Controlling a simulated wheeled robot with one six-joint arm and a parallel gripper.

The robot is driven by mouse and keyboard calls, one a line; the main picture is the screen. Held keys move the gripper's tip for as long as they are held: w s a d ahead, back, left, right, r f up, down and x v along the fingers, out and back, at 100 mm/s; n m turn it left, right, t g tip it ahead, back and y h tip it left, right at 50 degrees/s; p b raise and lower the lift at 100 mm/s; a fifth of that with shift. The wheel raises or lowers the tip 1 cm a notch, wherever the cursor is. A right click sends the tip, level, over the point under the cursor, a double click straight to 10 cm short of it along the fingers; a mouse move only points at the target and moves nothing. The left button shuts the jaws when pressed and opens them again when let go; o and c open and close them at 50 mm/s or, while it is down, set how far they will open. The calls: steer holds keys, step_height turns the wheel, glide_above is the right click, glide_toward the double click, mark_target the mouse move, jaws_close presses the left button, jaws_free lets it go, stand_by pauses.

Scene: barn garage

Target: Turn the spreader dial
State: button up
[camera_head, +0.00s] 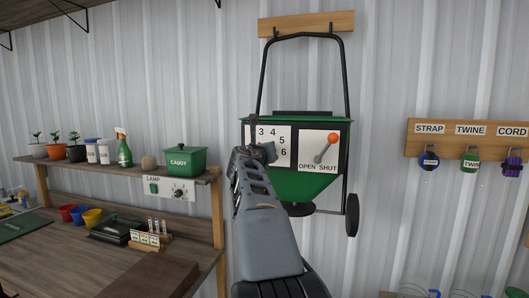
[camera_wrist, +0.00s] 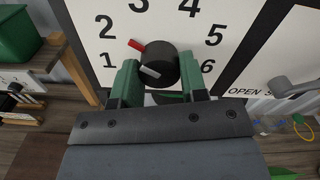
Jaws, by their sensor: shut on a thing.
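The spreader (camera_head: 305,186) is a green hopper with a black frame, hanging on the wall. Its white dial plate (camera_head: 285,158) carries numbers; 3, 4, 5 and 6 show in the head view, and 1 to 6 in the wrist view. My gripper (camera_wrist: 160,66) is shut on the dial, a green finger on each side.
Right of the dial is a lever with an orange knob (camera_head: 332,138), leaning right above OPEN and SHUT. Left stands a workbench (camera_head: 60,262) with a shelf, pots and a green caddy (camera_head: 185,160). A wall rack (camera_head: 465,139) holds strap, twine and cord at right.

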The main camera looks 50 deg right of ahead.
steer(key=shift+w+m+b, duration=0.1)
steer(key=shift+m+b, duration=5.05)
steer(key=shift+m, duration=10.65)
steer(key=shift+r, duration=0.1)
